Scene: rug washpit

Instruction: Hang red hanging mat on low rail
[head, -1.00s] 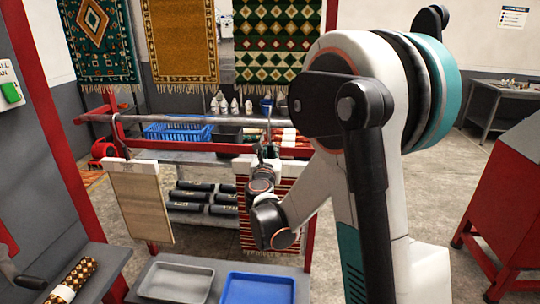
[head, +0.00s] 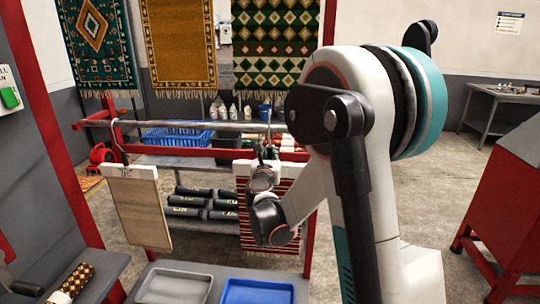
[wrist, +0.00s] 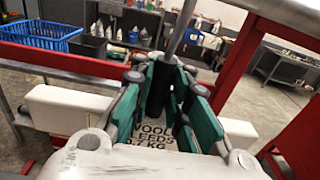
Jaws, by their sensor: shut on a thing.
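The red hanging mat (head: 287,214), striped red and white under a pale top bar, hangs upright in the head view. My gripper (head: 265,157) is above its top bar. In the wrist view, my gripper's teal pads (wrist: 170,103) are shut around the dark grip (wrist: 178,92) of the mat's hanger, with a grey stem (wrist: 181,25) rising from it. The pale bar (wrist: 65,108) shows on both sides of the fingers. The low rail, a grey pipe (head: 195,126), runs behind the mat. My arm hides part of the mat; whether the hook touches the rail I cannot tell.
A beige mat (head: 141,210) hangs by a hook from the rail's left part. A red beam (head: 185,152) runs just below the rail. A grey tray (head: 175,286) and a blue tray (head: 257,291) stand in front. A blue basket (head: 178,138) is behind.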

